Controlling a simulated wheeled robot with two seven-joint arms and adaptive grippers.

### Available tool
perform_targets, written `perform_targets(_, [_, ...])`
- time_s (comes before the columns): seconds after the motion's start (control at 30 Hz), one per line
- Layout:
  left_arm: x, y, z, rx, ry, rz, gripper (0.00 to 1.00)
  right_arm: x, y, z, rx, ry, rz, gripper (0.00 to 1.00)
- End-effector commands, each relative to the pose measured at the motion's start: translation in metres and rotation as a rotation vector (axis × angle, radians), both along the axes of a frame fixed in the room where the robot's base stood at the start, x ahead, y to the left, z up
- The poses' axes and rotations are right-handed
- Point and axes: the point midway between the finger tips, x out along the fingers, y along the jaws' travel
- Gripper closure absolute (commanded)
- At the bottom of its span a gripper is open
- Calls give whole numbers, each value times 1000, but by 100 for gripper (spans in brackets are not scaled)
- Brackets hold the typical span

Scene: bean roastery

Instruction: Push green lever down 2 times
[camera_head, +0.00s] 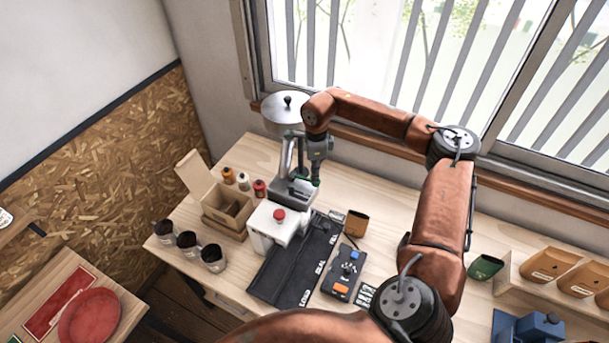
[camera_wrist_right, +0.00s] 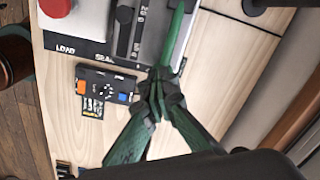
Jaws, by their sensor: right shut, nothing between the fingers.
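The green lever (camera_wrist_right: 178,38) is a long green bar that runs up from my right fingertips in the wrist view. In the head view it is a small green piece (camera_head: 302,186) on the grey machine (camera_head: 287,158), partly hidden by my gripper. My right gripper (camera_head: 316,182) points down over the machine's right side, with its fingers closed together and empty. In the wrist view its fingertips (camera_wrist_right: 159,92) overlap the near end of the lever; I cannot tell whether they touch it. My left gripper is not in view.
A white box with a red button (camera_head: 279,215), a dark mat (camera_head: 293,262) and a control box (camera_head: 342,274) lie in front. An open cardboard box (camera_head: 226,212), small bottles and cups stand left. The window is behind.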

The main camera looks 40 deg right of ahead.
Motion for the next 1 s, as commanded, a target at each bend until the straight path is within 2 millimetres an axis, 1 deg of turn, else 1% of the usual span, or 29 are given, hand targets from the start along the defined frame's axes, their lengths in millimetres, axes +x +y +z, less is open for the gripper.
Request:
perform_targets(0.27, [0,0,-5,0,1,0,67,0,0,-10,1,1,1,100])
perform_targets(0.57, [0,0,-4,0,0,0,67,0,0,-9,0,0,1,100])
perform_targets(0.73, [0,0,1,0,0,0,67,0,0,-1,0,0,0,100])
perform_targets(1.0, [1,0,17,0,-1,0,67,0,0,23,0,0,0,100])
